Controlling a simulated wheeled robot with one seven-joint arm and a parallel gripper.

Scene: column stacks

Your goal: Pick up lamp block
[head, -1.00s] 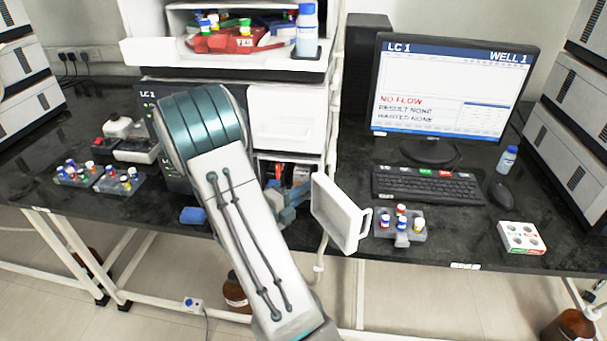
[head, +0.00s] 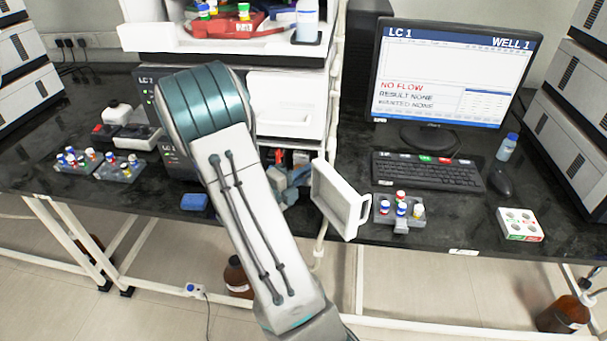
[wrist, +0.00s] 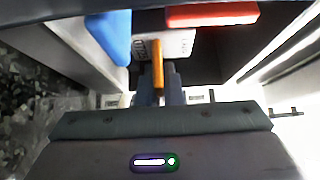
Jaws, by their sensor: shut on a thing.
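My gripper (wrist: 158,84) is shut, with its two grey fingers close together around a narrow orange strip (wrist: 157,62) in the wrist view. Just beyond the fingertips is a white block (wrist: 178,43) with dark lettering; it appears to be the lamp block, though its full shape is hidden. In the head view my gripper (head: 288,190) reaches into the open lower compartment of the LC 2 stack, below a white drawer front (head: 284,107). My own arm hides part of the compartment, and the held block cannot be made out there.
A red piece (wrist: 212,14) and a blue piece (wrist: 108,38) lie close around the fingers. The compartment's white door (head: 338,200) stands open at right. A vial rack (head: 398,212) and a white holder (head: 520,225) stand on the bench. A blue block (head: 194,202) lies at its front edge.

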